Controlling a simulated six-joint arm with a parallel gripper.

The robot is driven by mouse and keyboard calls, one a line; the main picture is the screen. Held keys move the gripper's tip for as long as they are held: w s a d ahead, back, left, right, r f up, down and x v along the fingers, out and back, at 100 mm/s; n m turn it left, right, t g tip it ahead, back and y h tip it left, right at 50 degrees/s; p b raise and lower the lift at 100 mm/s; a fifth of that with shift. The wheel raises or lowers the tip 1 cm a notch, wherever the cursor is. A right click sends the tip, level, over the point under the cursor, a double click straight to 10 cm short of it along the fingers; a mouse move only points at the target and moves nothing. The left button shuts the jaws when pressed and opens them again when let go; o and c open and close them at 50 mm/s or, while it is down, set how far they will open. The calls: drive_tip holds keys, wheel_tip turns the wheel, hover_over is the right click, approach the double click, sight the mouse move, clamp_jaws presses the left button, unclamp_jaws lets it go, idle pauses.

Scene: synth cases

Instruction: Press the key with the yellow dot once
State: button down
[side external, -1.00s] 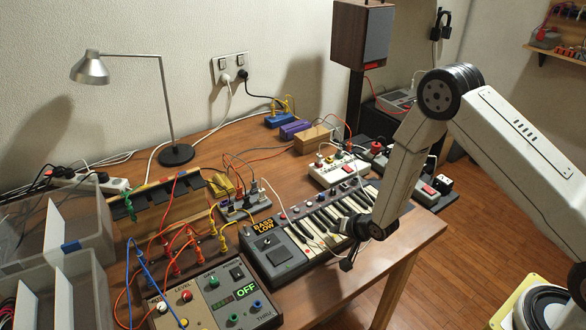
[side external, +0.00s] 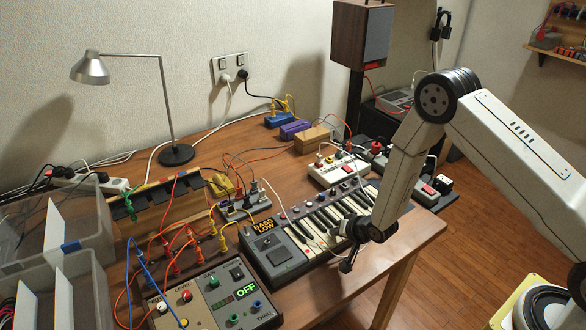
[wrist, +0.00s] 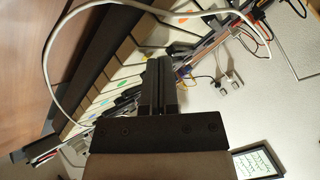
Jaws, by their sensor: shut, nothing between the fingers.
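The keyboard (side external: 281,249), labelled BASS LOW at its left end, lies on the table with its white and black keys running away to the right. My gripper (side external: 346,266) is at the near front edge of the keys, pointing down. In the wrist view my gripper (wrist: 159,82) has its two dark fingers together, with nothing between them. The white keys (wrist: 112,82) show beyond and beside the fingers there, with small coloured dots, a green one among them. I cannot surely make out the yellow dot; the fingers hide part of the keys. Contact with a key cannot be told.
A white cable loops across the keyboard and the wrist view. A pedal box (side external: 205,298) with a green OFF display stands at the front left. The table's front right corner (side external: 425,235) is clear.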

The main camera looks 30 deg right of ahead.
sight(336, 238)
drive_tip(key=shift+f, duration=0.4)
idle(0.6)
drive_tip(key=shift+r, duration=1)
drive_tip(key=shift+r, duration=0.1)
drive_tip(key=shift+r, duration=2.4)
